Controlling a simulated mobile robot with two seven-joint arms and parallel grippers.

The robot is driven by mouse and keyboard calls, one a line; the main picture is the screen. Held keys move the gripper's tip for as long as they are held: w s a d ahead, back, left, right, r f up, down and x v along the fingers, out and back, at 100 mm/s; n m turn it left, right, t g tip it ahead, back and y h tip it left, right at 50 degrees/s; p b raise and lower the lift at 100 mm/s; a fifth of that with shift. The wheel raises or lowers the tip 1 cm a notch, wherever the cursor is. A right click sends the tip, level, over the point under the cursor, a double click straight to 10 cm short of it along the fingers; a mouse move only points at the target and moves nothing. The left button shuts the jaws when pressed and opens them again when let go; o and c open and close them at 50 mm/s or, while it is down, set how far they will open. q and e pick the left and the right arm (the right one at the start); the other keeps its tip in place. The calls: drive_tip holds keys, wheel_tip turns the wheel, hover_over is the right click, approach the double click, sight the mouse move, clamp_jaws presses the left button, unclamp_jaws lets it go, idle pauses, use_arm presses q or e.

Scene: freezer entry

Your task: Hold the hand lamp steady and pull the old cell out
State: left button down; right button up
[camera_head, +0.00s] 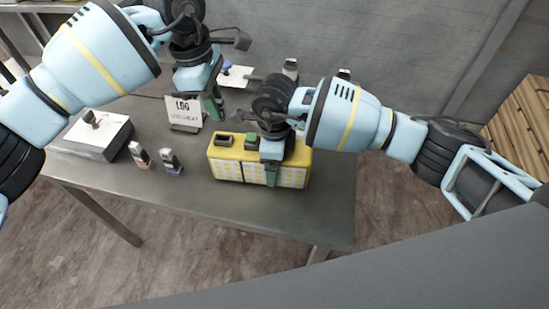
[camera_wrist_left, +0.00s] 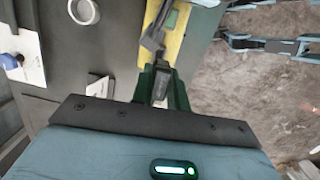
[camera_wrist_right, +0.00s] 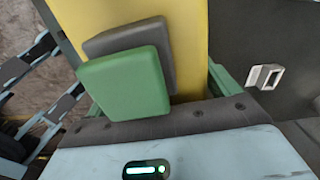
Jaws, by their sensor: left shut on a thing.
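The hand lamp is a yellow box (camera_head: 226,172) with a white grid front, upright near the front of the grey table. On its top sit a dark-framed slot (camera_head: 223,140) and a green block (camera_head: 251,141), which shows large in the right wrist view (camera_wrist_right: 125,85). My right gripper (camera_head: 271,165) straddles the lamp's right half, fingers against its front and back. My left gripper (camera_head: 214,106) is raised behind the lamp, beside the sign. In the left wrist view its green fingers are shut on a narrow dark piece (camera_wrist_left: 160,85), apparently the old cell, mostly hidden.
A LOG sign (camera_head: 184,113) stands behind the lamp. Two small dark-and-light blocks (camera_head: 140,155) (camera_head: 171,161) stand left of it, near a grey box (camera_head: 105,140). A white sheet with a blue item (camera_head: 235,77) lies at the back. Table front left is clear.

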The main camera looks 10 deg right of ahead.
drive_tip(key=shift+o, duration=0.9)
drive_tip(key=shift+o, duration=0.2)
use_arm(q)
drive_tip(key=shift+r, duration=0.15)
drive_tip(key=shift+t, duration=0.6)
drive_tip(key=shift+s+r+p, duration=0.15)
drive_tip(key=shift+r+p, duration=1.35)
drive_tip(key=shift+r, duration=2.6)
use_arm(e)
drive_tip(key=shift+r, duration=3.45)
wheel_tip(320, 180, up, 8)
drive_tip(key=shift+f, duration=0.25)
use_arm(q)
drive_tip(key=shift+s+f, duration=0.1)
use_arm(e)
drive_tip(key=shift+s+f, duration=0.1)
